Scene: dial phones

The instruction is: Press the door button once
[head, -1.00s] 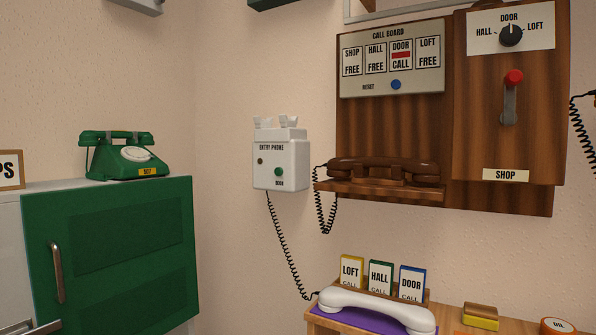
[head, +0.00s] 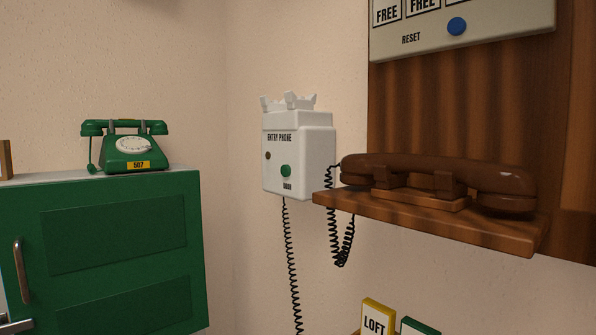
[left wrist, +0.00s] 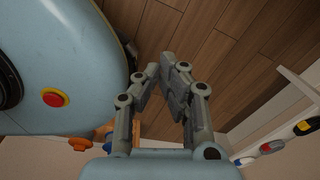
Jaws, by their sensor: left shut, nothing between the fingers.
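The white entry phone box (head: 312,162) hangs on the wall in the middle of the head view, with empty cradle prongs on top. Its green door button (head: 286,171) is on the lower front, above a small label that is hard to read. A small dark spot sits to the button's left. My left gripper (left wrist: 166,62) shows in the left wrist view, shut and empty above a wooden floor, away from the entry phone. My right gripper is not in view.
A wooden shelf with a brown handset (head: 440,180) juts out right of the entry phone. A green cabinet (head: 110,255) with a green dial phone (head: 125,150) stands left. A coiled black cord (head: 291,260) hangs below the box. The wall left of it is clear.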

